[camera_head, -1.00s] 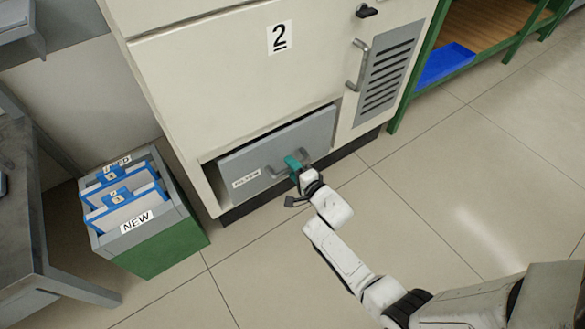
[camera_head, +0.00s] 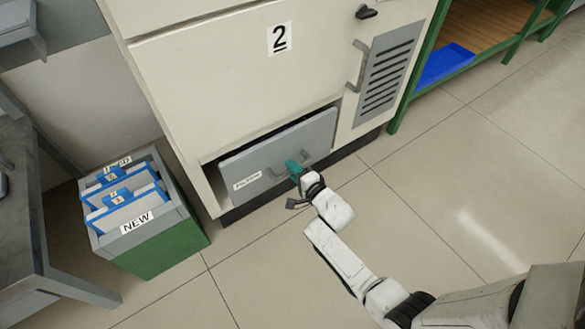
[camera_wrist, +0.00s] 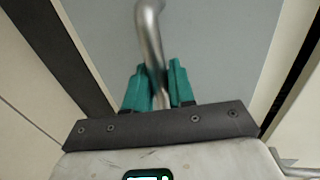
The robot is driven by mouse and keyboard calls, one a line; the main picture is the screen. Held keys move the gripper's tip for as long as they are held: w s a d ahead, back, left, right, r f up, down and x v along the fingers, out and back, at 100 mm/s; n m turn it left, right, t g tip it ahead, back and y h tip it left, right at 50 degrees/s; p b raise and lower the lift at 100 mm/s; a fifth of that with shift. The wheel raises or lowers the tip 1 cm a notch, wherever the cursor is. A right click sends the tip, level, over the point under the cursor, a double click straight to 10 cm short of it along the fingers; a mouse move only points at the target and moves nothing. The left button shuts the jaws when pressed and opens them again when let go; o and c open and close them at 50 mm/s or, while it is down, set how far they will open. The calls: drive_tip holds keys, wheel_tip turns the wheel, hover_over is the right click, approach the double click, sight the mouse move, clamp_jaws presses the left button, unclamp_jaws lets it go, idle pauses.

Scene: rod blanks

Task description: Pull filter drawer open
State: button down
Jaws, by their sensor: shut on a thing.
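The filter drawer (camera_head: 250,165) is a grey front with a small label, low in the cream cabinet marked 2. It stands slightly out of its opening, with a dark gap along its top and left. Its metal bar handle (camera_head: 278,181) is partly hidden by my gripper in the head view. My gripper (camera_head: 292,165) has teal fingers at the handle. In the wrist view the fingers (camera_wrist: 158,85) close on both sides of the handle bar (camera_wrist: 149,40), against the grey drawer front (camera_wrist: 215,40).
A green and grey bin (camera_head: 160,245) marked NEW, holding blue-framed filters, stands left of the drawer. A grey table (camera_head: 20,215) is at the far left. A green-framed shelf with a blue tray (camera_head: 445,64) is at the right. The tiled floor before the drawer is clear.

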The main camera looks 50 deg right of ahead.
drive_tip(key=f+p+v, duration=0.2)
drive_tip(key=p+v, duration=0.1)
drive_tip(key=v, duration=0.8)
drive_tip(key=f+p+v, duration=0.2)
drive_tip(key=p+v, duration=0.1)
drive_tip(key=v, duration=0.8)
drive_tip(key=shift+v, duration=0.8)
drive_tip(key=shift+f, duration=0.3)
drive_tip(key=c, duration=1.1)
unclamp_jaws()
drive_tip(key=p+v, duration=0.2)
drive_tip(key=v, duration=0.9)
drive_tip(key=shift+p, duration=0.3)
